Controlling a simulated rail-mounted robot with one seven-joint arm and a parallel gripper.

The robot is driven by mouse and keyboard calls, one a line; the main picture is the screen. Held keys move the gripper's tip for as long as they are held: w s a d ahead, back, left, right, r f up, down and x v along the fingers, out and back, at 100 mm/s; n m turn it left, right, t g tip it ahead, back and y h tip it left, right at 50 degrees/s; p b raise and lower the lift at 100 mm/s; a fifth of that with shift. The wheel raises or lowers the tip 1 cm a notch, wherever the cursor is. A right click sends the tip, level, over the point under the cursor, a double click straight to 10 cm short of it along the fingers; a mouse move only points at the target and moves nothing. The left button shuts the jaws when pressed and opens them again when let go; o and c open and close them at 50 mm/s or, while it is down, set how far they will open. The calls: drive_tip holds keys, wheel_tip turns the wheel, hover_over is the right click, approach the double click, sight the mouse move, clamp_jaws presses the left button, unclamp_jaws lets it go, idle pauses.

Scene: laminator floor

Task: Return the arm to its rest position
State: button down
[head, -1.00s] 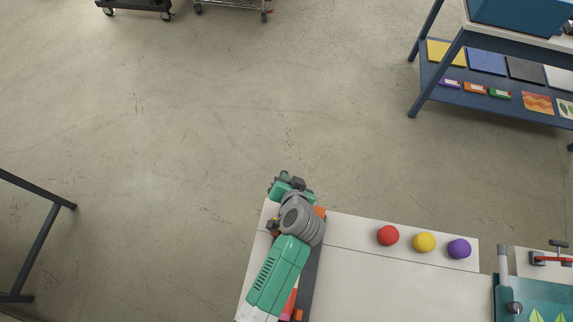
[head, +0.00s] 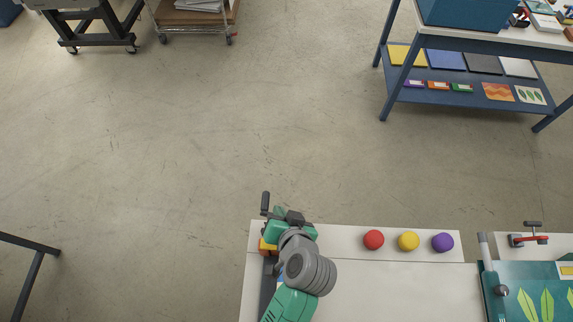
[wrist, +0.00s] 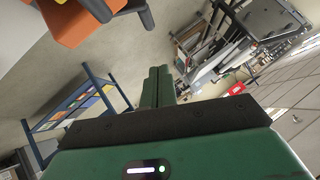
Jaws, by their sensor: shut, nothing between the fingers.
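My arm (head: 290,300) reaches over the left end of the white worktop (head: 360,295) in the head view. Its green and grey end is near the worktop's far left corner, and its fingers cannot be made out there. In the wrist view my gripper (wrist: 159,72) shows as two green fingers side by side, closed together with nothing between them. They point out over the open floor, clear of the shelf unit.
A red ball (head: 373,239), yellow ball (head: 409,241) and purple ball (head: 442,242) sit along the worktop's far strip. A teal board (head: 520,280) lies at right. A blue shelf unit (head: 470,100) stands at the back right. The middle floor is clear.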

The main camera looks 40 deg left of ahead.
drive_tip(key=w+d+r+t+h+p, duration=0.1)
drive_tip(key=w+d+r+t+p, duration=0.2)
drive_tip(key=r, duration=0.9)
drive_tip(key=w+d+r+m+t+h+p, duration=0.1)
drive_tip(key=w+d+r+t, duration=0.3)
drive_tip(key=r, duration=0.9)
drive_tip(key=w+d+r+t+h+p, duration=0.1)
drive_tip(key=w+d+r+t, duration=0.3)
drive_tip(key=r, duration=0.8)
drive_tip(key=s+d+r+m+t+h+p, duration=0.1)
drive_tip(key=s+d+r+t, duration=0.1)
drive_tip(key=r, duration=0.8)
drive_tip(key=s+d+r+m+t+h+p, duration=0.1)
drive_tip(key=s+r+t+h, duration=0.1)
drive_tip(key=r, duration=0.8)
drive_tip(key=s+d+r+m+t+h+p, duration=0.1)
drive_tip(key=s+r+t, duration=0.3)
drive_tip(key=r, duration=0.6)
drive_tip(key=shift+s+d+h+p, duration=0.25)
drive_tip(key=shift+d+h+p, duration=0.2)
drive_tip(key=shift+d, duration=0.35)
